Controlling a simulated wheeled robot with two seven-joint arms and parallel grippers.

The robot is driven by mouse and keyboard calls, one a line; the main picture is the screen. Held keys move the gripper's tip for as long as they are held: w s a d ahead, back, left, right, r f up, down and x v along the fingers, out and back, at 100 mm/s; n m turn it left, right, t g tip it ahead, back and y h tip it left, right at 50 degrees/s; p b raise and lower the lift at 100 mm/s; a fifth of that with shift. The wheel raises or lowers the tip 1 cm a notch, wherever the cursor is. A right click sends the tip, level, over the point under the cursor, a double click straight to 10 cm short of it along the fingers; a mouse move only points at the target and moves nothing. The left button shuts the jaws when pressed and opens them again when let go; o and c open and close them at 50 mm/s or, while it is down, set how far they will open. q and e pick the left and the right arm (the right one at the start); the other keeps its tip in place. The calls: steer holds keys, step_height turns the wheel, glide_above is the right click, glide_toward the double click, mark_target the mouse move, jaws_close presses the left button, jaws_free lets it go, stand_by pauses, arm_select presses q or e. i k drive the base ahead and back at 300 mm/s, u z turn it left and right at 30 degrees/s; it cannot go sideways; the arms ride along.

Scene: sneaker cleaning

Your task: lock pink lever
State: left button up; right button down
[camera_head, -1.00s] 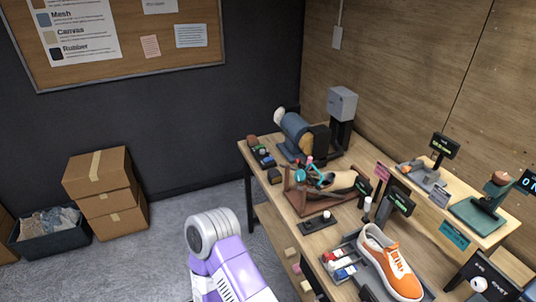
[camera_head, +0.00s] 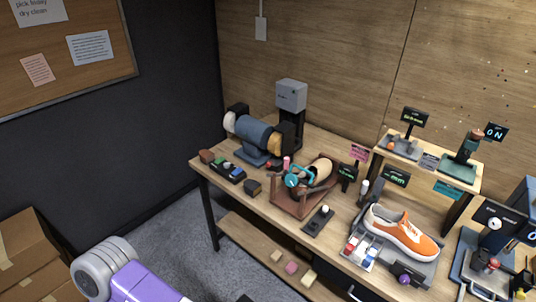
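A small pink lever (camera_head: 286,162) stands upright at the back left of a brown wooden fixture (camera_head: 300,203) on the workbench. A teal ring-shaped clamp (camera_head: 298,177) sits just in front of it, beside a tan rounded shape (camera_head: 320,171) in the fixture. The lever is too small to tell whether it is locked. Part of my purple and grey arm shows at the lower left, well away from the fixture. Neither of my grippers is in view.
The bench (camera_head: 226,187) bears a blue buffing machine (camera_head: 254,133) behind the fixture and a small switch base (camera_head: 318,222) in front. An orange sneaker (camera_head: 400,232) lies to the right. A raised shelf (camera_head: 436,167) stands behind the sneaker. Boxes (camera_head: 30,250) are at left.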

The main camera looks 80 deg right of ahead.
mark_target(286, 165)
steer(key=z, duration=1.45)
